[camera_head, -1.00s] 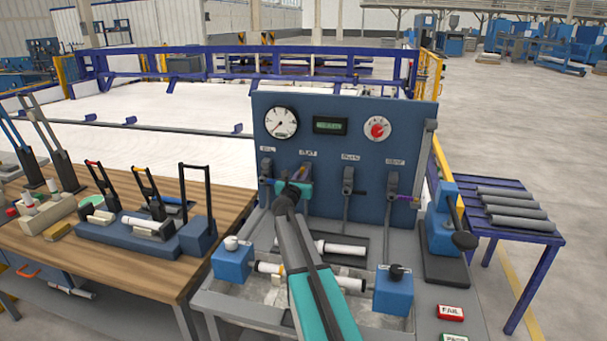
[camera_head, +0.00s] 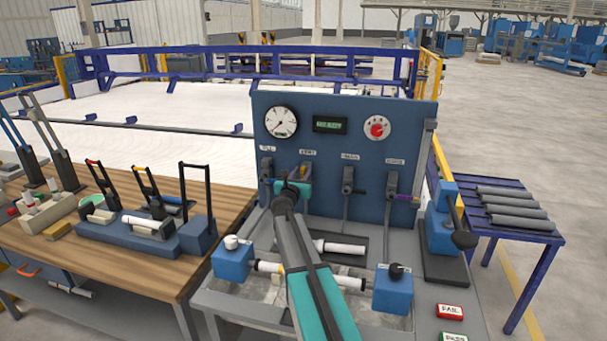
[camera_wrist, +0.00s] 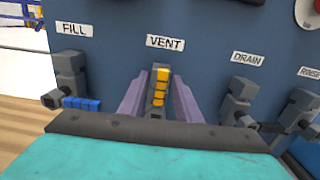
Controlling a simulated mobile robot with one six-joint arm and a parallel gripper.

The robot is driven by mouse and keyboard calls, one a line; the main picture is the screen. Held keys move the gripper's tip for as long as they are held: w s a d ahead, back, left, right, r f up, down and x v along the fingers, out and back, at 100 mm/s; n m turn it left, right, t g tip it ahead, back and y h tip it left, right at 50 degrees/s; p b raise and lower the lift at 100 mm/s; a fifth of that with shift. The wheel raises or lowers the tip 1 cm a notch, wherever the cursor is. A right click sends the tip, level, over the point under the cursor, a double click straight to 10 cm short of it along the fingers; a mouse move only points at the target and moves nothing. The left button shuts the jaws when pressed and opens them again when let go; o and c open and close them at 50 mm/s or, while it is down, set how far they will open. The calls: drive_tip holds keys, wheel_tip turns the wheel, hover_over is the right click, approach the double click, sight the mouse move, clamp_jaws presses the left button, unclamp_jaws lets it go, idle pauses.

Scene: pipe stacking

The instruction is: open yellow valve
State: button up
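The yellow valve is the one under the VENT label. Its yellow handle (camera_wrist: 160,86) points up toward the panel in the wrist view. In the head view the valve (camera_head: 305,170) is mostly hidden behind my gripper. My gripper (camera_wrist: 159,92) has one purple finger on each side of the yellow handle. Narrow gaps seem to show between the fingers and the handle, so it looks open around the handle. In the head view my gripper (camera_head: 296,181) is right at the valve, in front of the blue panel (camera_head: 340,210).
The FILL valve (camera_wrist: 70,75) with a blue handle is on the left. The DRAIN valve (camera_wrist: 238,100) and RINSE valve (camera_wrist: 298,110) are on the right. A pipe (camera_head: 340,248) lies below the panel. Two blue clamp blocks (camera_head: 232,265) (camera_head: 393,291) stand nearer.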

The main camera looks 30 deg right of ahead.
drive_tip(key=b+v, duration=0.3)
drive_tip(key=v, duration=1)
drive_tip(key=shift+s, duration=0.15)
drive_tip(key=shift+a, duration=0.1)
idle(0.4)
